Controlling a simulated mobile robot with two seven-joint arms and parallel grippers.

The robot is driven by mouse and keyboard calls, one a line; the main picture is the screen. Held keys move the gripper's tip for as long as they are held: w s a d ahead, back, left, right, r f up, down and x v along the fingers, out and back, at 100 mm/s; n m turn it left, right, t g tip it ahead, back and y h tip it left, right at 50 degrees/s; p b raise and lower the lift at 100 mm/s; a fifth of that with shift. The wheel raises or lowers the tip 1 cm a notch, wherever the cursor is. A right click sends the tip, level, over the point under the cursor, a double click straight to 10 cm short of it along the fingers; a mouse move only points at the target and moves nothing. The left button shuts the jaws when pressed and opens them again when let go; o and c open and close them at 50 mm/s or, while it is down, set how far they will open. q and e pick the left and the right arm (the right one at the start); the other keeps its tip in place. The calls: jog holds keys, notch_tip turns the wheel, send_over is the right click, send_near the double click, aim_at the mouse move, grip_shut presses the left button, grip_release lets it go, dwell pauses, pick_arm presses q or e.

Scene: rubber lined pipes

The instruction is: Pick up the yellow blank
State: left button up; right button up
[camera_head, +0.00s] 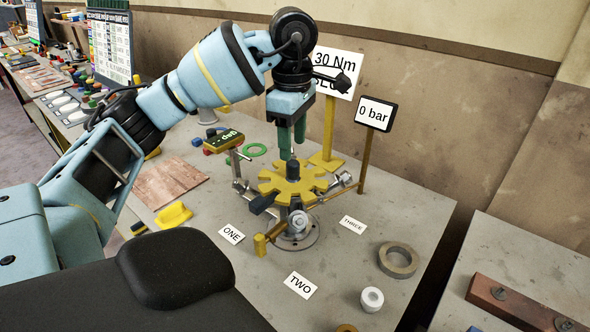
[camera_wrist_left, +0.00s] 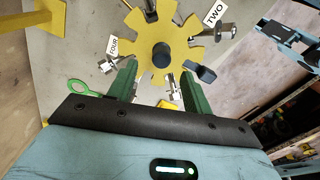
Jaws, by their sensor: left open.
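A yellow notched disc (camera_head: 292,184), which looks like the yellow blank, lies flat on top of a metal flanged pipe stub (camera_head: 297,229). A dark knob (camera_head: 293,168) stands up from its middle. In the left wrist view the yellow disc (camera_wrist_left: 148,24) and its dark knob (camera_wrist_left: 162,55) lie ahead of the fingers. My left gripper (camera_head: 292,144) is open, with green fingers pointing down just above the knob. In the wrist view the knob appears between the two fingers, with nothing gripped.
Swing bolts (camera_head: 240,170) stick out around the stub. A yellow sign post (camera_head: 328,130) and the "0 bar" display (camera_head: 377,114) stand behind it. A grey ring (camera_head: 398,260) and white ring (camera_head: 371,299) lie front right. A yellow piece (camera_head: 173,214) lies at left.

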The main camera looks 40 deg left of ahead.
aim_at(293, 163)
pick_arm(q)
jog(key=shift+f, duration=1.1)
notch_tip(293, 163, down, 3)
jog(key=shift+s+d+f, duration=0.1)
jog(key=shift+f, duration=0.5)
pick_arm(e)
jog(key=shift+w+r, duration=0.15)
jog(key=shift+w, duration=0.45)
jog(key=shift+s, duration=0.1)
pick_arm(q)
jog(key=shift+c, duration=1)
jog(key=shift+r, duration=0.1)
grip_shut()
pick_arm(e)
jog(key=shift+s, duration=0.35)
